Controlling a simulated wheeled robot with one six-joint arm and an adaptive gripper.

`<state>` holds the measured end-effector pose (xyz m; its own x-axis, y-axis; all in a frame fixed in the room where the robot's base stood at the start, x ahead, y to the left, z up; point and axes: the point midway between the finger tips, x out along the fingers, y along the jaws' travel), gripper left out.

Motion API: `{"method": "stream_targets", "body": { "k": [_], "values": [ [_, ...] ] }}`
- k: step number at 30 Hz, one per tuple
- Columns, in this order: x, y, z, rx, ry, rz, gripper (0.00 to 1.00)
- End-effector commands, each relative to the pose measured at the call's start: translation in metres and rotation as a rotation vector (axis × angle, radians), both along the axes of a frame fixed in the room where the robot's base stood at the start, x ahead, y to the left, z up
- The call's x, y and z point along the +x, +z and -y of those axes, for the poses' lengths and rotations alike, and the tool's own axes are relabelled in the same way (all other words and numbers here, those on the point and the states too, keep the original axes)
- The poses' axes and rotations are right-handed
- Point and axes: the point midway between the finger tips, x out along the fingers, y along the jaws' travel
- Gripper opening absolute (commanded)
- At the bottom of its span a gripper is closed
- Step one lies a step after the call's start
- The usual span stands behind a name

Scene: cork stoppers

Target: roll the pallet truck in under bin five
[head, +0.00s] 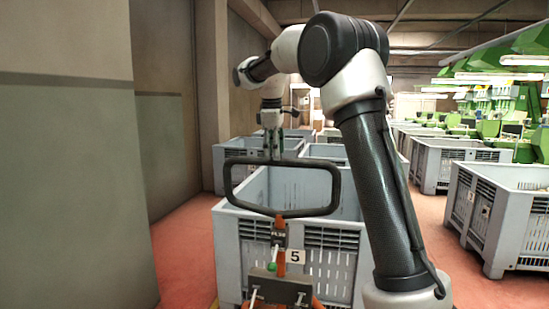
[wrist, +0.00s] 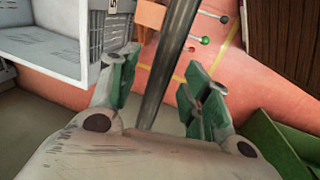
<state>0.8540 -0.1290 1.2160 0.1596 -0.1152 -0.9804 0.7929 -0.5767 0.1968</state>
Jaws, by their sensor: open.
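Bin five (head: 340,262) is a grey slatted plastic bin with a white "5" label, straight ahead; part of a grey bin also shows in the wrist view (wrist: 60,50). The pallet truck's black loop handle (head: 282,212) stands upright in front of it, above an orange and dark truck body (head: 281,288). The forks are not visible. My gripper (head: 272,153) is at the handle's top bar. In the wrist view its green fingers (wrist: 160,65) are spread, with the dark handle bar (wrist: 175,50) between them and a gap beside it.
A wall (head: 75,190) runs close along the left. More grey bins stand behind bin five and at the right (head: 505,215). Reddish floor (head: 480,285) is clear between bin five and the right-hand bins. Green machinery (head: 500,100) is at the far right.

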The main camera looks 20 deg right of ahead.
Motion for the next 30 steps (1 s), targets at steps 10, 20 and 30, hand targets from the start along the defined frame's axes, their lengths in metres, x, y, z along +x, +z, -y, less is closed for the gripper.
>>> {"method": "stream_targets", "body": {
  "k": [10, 20, 30],
  "values": [
    [-0.010, 0.072, -0.009, 0.000, 0.000, 0.003, 0.48],
    [-0.014, 0.089, -0.010, -0.001, 0.001, 0.001, 0.48],
    [-0.014, 0.089, -0.010, 0.000, -0.003, 0.001, 0.48]
  ]
}}
